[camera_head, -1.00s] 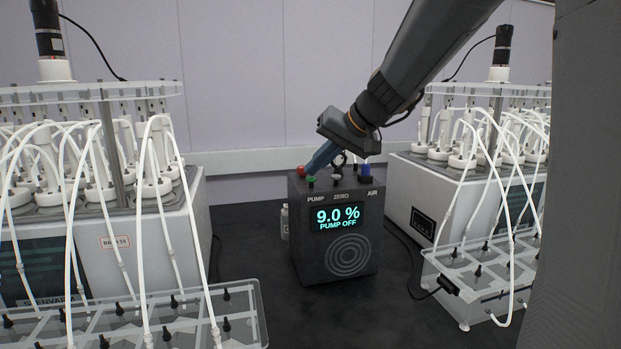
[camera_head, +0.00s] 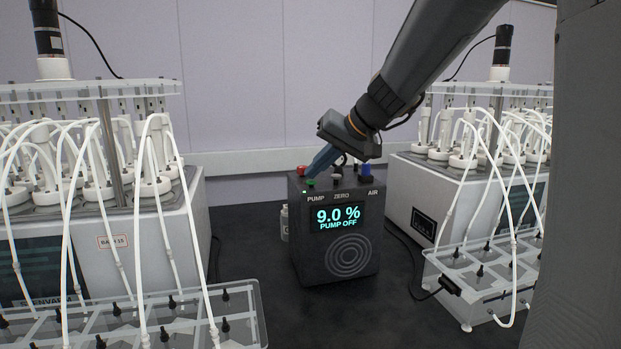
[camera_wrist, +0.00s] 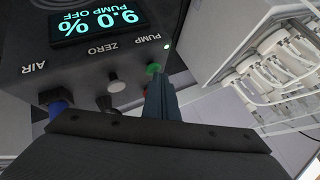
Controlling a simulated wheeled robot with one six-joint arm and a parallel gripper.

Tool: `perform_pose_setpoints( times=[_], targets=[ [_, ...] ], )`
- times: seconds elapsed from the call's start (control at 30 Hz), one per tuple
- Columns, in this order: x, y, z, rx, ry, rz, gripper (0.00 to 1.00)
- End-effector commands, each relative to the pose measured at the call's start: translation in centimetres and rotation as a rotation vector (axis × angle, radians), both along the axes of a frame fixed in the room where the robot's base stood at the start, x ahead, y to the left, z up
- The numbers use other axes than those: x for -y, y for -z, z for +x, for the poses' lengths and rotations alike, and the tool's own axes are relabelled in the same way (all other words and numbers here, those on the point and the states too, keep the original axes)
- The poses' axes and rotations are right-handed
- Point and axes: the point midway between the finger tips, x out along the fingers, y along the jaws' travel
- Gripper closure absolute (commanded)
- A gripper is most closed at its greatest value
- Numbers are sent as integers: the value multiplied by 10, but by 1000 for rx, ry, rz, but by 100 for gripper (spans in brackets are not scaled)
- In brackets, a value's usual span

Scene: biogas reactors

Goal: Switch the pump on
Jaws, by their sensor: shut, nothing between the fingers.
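The dark grey analyser box (camera_head: 337,255) stands on the black bench between the reactor units. Its lit display (camera_head: 338,217) reads 9.0 % and PUMP OFF. On its top are a green button (camera_head: 311,182) by the PUMP label, a red knob (camera_head: 302,170) behind it, and a pale button by ZERO. In the wrist view the green button (camera_wrist: 154,69) and a small lit green lamp (camera_wrist: 166,46) show near PUMP. My gripper (camera_head: 314,174) is shut and empty, its blue-grey fingertips right at the green button. In the wrist view the fingers (camera_wrist: 157,80) partly hide the red knob; contact is unclear.
A blue fitting (camera_head: 365,169) sits by the AIR label. Reactor units with white tubes stand at left (camera_head: 120,240) and right (camera_head: 450,200). Clear racks (camera_head: 200,315) stand in front of them. The bench in front of the box is clear.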

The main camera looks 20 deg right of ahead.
Motion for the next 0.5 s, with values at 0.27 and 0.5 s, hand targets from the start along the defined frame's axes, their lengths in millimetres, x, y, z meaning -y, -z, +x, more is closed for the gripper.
perform_pose_setpoints(
  times=[0.27, 0.5],
  targets=[
    [0, -6, 0, 0, 0, 0, 100],
    [0, -18, 0, 0, 0, 0, 100]
  ],
)
